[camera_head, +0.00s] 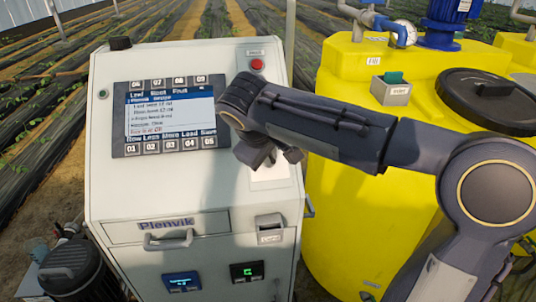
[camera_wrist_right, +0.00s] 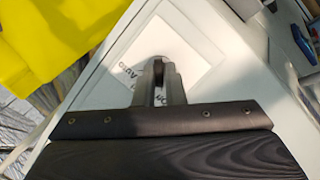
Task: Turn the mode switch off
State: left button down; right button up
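The mode switch (camera_wrist_right: 158,70) is a dark knob on a white label plate (camera_wrist_right: 186,50). In the right wrist view "AUTO" is legible at its left; other lettering is partly covered by the fingers. My right gripper (camera_wrist_right: 159,84) is at the switch, one finger on each side of the knob, with little or no gap showing; it looks shut on it. In the head view my right gripper (camera_head: 272,156) covers the knob, and only part of the plate (camera_head: 270,174) shows below it. My left gripper is not in view.
The white Plenvik cabinet (camera_head: 130,193) carries a screen (camera_head: 170,115), a red button (camera_head: 257,65), a drawer handle (camera_head: 168,240) and two small displays below. A yellow tank (camera_head: 335,200) stands close at its right, under my right arm. A dark motor-like unit (camera_head: 75,270) is at lower left.

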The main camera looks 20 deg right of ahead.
jog(key=o, duration=0.3)
jog(key=shift+f, duration=0.15)
jog(key=shift+o, duration=0.2)
jog(key=shift+w+d, duration=0.1)
jog(key=shift+w, duration=0.05)
jog(key=v, duration=0.7)
jog(key=shift+r+b, duration=0.3)
jog(key=shift+s, duration=0.2)
jog(key=s+f+m+t+y, duration=0.1)
jog(key=s+f+m+y, duration=0.5)
jog(key=s+f, duration=1.4)
jog(key=shift+s+d+m+y+b, duration=0.3)
jog(key=shift+s+m+y+b, duration=0.15)
jog(key=shift+y, duration=0.55)
